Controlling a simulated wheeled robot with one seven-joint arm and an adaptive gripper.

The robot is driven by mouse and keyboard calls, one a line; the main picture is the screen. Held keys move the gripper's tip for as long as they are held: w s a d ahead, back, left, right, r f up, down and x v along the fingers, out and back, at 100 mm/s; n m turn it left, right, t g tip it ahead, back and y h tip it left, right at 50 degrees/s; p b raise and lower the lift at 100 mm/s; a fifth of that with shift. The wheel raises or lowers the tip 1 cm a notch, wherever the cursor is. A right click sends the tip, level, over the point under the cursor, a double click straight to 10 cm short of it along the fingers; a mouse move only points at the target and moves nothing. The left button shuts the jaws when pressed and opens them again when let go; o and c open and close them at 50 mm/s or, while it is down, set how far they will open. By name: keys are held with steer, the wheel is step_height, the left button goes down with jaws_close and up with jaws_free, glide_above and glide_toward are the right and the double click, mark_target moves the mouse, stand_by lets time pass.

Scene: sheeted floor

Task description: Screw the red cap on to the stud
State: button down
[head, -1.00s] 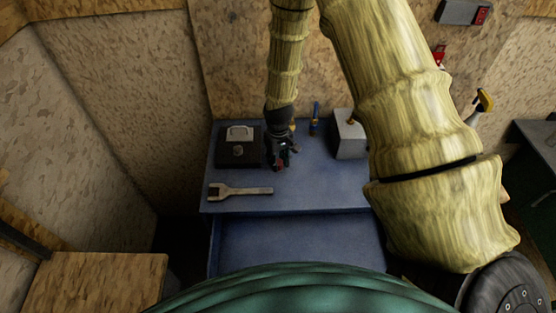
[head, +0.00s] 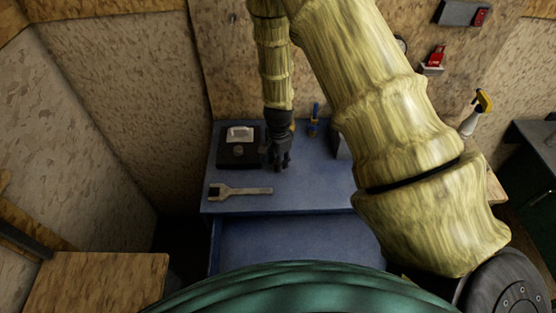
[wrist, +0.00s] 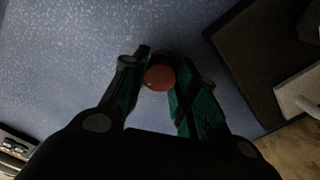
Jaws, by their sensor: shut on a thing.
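My gripper (head: 278,166) is over the blue bench top, just right of the dark block. In the wrist view my gripper (wrist: 160,85) is shut on the round red cap (wrist: 160,77), which sits between the fingertips with its round face showing. The cap is hidden in the head view. I cannot make out the stud for certain. A small round grey knob (head: 238,150) shows on the dark block (head: 228,160), in front of a pale plate. The block also shows at the upper right of the wrist view (wrist: 250,70), apart from the fingers.
A wrench-shaped tool (head: 240,191) lies at the front left of the blue bench (head: 310,185). A blue upright item (head: 314,118) stands behind my gripper. A grey box (head: 341,145) is mostly hidden by my arm. The bench's front middle is clear.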

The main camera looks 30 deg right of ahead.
steer(key=shift+m, duration=0.8)
steer(key=c, duration=1)
jaws_free()
steer(key=shift+c, duration=0.9)
